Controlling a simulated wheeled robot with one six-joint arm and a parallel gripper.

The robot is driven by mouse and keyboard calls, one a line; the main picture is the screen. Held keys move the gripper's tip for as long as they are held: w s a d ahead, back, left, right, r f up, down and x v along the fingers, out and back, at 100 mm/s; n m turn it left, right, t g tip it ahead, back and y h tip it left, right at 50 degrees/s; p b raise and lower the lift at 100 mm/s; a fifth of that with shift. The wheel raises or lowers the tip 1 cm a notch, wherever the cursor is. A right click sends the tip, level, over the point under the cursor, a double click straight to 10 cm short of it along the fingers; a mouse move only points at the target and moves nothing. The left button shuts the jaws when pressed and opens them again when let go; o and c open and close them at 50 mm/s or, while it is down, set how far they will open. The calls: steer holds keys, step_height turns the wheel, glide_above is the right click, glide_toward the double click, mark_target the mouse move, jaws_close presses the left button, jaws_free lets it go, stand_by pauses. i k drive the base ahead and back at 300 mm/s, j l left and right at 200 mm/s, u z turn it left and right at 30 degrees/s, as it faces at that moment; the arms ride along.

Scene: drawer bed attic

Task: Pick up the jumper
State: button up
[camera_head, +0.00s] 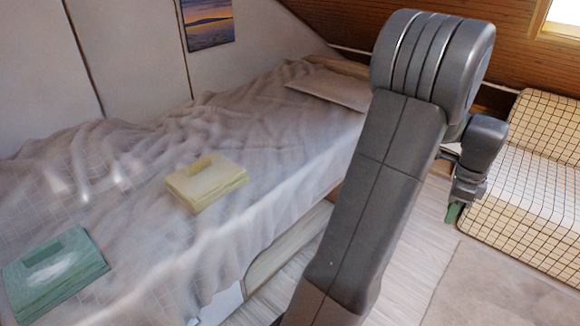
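Two folded, flat items lie on the bed, and I cannot tell for sure which is the jumper. A pale yellow folded item (207,181) lies near the middle of the bed. A green folded item (54,273) lies at the lower left of the bed. My gripper (455,211) hangs at the right, pointing down above the floor beside the checked seat, well apart from both items. A small green part shows at its tip. Its fingers are too small and partly hidden to tell whether they are open or shut.
The bed (285,140) has a rumpled grey cover and a pillow (332,90) at its far end. A checked padded seat (530,190) stands at the right. A beige rug (500,290) lies on the wooden floor. My arm hides part of the bed's edge.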

mark_target(198, 185)
steer(key=i+u, duration=0.15)
steer(key=u, duration=0.35)
steer(key=i+l+u, duration=0.1)
steer(key=u, duration=0.35)
steer(key=i+l+u, duration=0.15)
steer(key=u, duration=0.35)
steer(key=i+l+u, duration=0.1)
steer(key=u, duration=0.35)
steer(key=i+l+u, duration=0.2)
steer(key=u, duration=0.2)
steer(key=i+l+u, duration=0.15)
steer(key=l+u, duration=0.25)
